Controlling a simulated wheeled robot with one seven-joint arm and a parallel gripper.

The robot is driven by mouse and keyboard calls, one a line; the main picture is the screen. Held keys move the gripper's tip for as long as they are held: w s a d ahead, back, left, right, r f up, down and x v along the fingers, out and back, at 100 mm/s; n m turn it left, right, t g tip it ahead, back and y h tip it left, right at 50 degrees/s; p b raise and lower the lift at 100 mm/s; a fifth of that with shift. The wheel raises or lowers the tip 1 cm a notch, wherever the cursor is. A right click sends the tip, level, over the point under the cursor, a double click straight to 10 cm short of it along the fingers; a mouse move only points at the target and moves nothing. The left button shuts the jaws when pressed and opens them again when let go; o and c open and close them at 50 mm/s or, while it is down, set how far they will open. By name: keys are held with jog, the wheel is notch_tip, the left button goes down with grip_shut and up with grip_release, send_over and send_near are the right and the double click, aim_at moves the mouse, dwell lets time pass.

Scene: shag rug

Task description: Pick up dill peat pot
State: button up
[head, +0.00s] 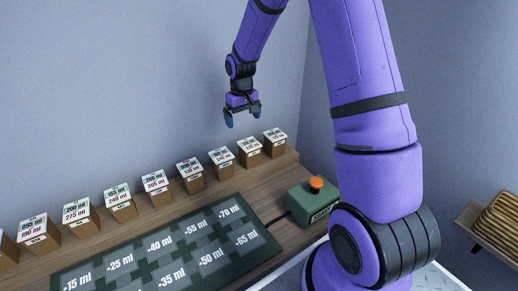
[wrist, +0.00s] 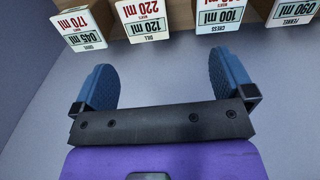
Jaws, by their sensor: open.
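The dill peat pot is a brown block-like pot with a white slanted label reading 120 ml, 220 ml and DILL; it shows upside down at the top of the wrist view (wrist: 145,20). By its place in the row it appears to be the second pot from the right in the head view (head: 249,147), where its label is too small to read. My gripper (head: 242,117) is open and empty, pointing down above the right part of the row. In the wrist view its blue fingers (wrist: 164,62) are spread, apart from the dill pot.
Close neighbours are the chive-side pot marked 045 ml (wrist: 80,27) and the cress pot (wrist: 219,15). Several similar pots run left along the wooden shelf. A dark mat with ml markings (head: 165,255) and a green box with an orange button (head: 313,202) lie in front.

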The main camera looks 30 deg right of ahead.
send_over(249, 143)
notch_tip(249, 143, down, 4)
jog(key=shift+w+a+f, duration=0.1)
jog(key=shift+f, duration=0.5)
notch_tip(249, 143, down, 5)
jog(key=shift+r, duration=0.15)
jog(key=shift+s+f, duration=0.15)
jog(key=shift+f, duration=1.2)
jog(key=shift+s+f, duration=0.1)
jog(key=shift+f, duration=1.2)
jog(key=c, duration=1.2)
jog(key=shift+o, duration=0.2)
jog(key=shift+r, duration=0.15)
